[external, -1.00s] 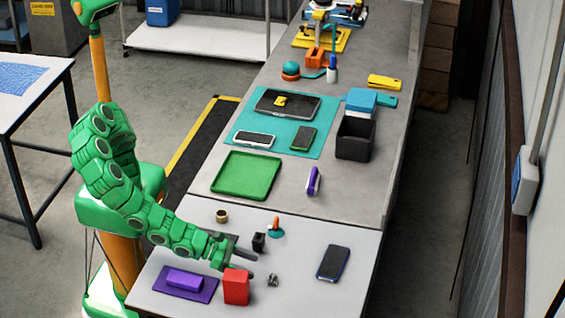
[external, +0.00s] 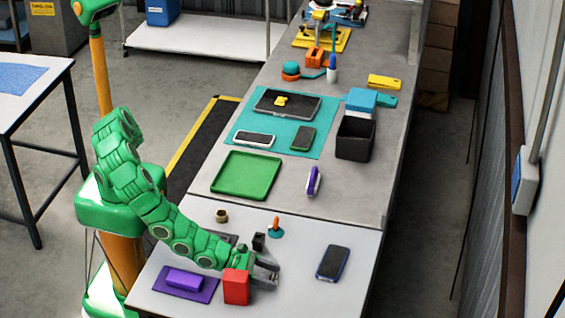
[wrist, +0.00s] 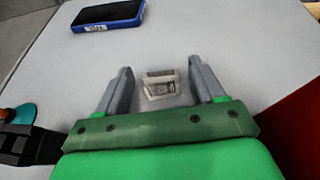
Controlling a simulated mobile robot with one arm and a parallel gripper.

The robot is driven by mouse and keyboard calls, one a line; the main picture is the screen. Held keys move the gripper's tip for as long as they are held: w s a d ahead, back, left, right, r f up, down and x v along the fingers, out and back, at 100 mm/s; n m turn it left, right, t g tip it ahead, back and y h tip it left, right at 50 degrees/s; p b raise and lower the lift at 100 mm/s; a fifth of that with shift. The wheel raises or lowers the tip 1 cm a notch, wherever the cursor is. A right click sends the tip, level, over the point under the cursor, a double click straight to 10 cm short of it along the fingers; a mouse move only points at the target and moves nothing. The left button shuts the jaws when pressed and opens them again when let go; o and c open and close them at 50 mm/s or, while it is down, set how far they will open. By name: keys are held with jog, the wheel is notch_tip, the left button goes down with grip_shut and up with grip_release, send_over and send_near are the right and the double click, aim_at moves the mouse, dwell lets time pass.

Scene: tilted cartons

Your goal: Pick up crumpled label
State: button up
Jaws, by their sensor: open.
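The crumpled label (wrist: 161,86) is a small grey, folded piece on the light tabletop in the wrist view. It lies between the two grey fingers of my gripper (wrist: 161,84), with a gap on each side. My gripper (external: 266,273) is open and low over the table in the external view, just right of the red box (external: 236,287). In the external view the label is hard to make out among the fingers.
The red box also fills the right edge of the wrist view (wrist: 300,130), close to my gripper. A dark phone (external: 333,262) lies to the right. A black block (external: 259,241) and an orange-tipped item with a teal base (external: 276,231) stand behind. Bare table lies between gripper and phone.

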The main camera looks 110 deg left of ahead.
aim_at(270, 276)
jog(key=shift+w+a+f, duration=0.1)
jog(key=shift+w, duration=0.05)
jog(key=c, duration=1.1)
notch_tip(270, 276, up, 10)
dwell(0.5)
